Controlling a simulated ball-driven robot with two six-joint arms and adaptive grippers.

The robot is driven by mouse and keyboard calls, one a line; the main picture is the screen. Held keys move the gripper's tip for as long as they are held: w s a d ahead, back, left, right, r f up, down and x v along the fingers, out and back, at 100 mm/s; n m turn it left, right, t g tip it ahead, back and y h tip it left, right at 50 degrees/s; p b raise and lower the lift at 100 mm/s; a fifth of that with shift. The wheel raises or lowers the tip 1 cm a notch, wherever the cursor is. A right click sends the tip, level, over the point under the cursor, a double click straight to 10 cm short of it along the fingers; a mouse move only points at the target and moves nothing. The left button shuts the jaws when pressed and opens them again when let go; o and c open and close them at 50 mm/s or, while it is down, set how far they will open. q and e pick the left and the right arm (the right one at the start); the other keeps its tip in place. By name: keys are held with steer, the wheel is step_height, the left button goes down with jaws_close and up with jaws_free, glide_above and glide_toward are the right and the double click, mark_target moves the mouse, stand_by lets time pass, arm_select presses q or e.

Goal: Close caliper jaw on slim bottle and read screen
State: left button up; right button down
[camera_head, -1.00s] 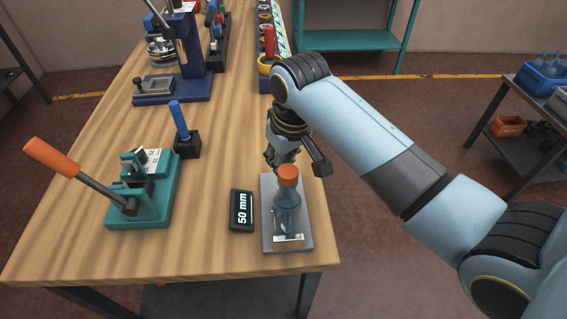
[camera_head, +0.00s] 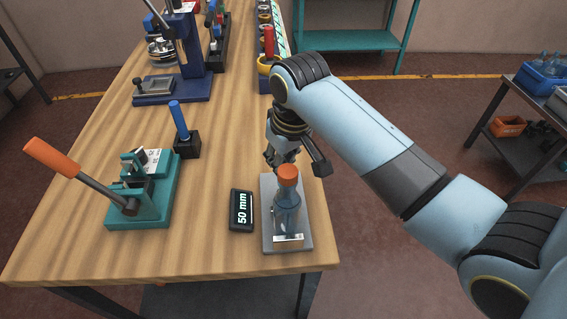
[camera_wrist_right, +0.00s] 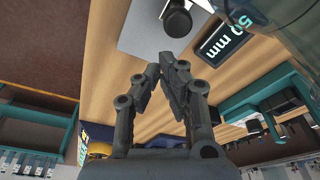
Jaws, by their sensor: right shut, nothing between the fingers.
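The slim bottle (camera_head: 287,205), clear blue with an orange cap, stands upright on the grey caliper plate (camera_head: 305,240) at the table's front right. A pale jaw (camera_head: 289,239) shows at its near side; the far jaw is hidden or unclear. The black screen (camera_head: 242,211) left of the plate reads 50 mm; it also shows in the wrist view (camera_wrist_right: 224,38). My right gripper (camera_head: 282,160) is just behind the bottle, shut and empty. In the wrist view its fingertips (camera_wrist_right: 166,62) meet near the plate edge and a dark round knob (camera_wrist_right: 177,20). My left gripper is out of view.
A teal press with an orange handle (camera_head: 52,158) stands left on the wooden table (camera_head: 110,255). A black block with a blue handle (camera_head: 179,121) stands behind it. A dark blue press (camera_head: 185,85) is farther back. Bare wood lies between the teal press and the screen.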

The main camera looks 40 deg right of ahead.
steer(key=shift+f, duration=0.1)
steer(key=shift+f+b, duration=0.3)
steer(key=shift+f, duration=0.25)
steer(key=shift+f+b, duration=0.7)
steer(key=shift+f, duration=1.25)
steer(key=shift+s+a+f, duration=0.1)
steer(key=shift+s, duration=0.15)
steer(key=shift+w, duration=0.2)
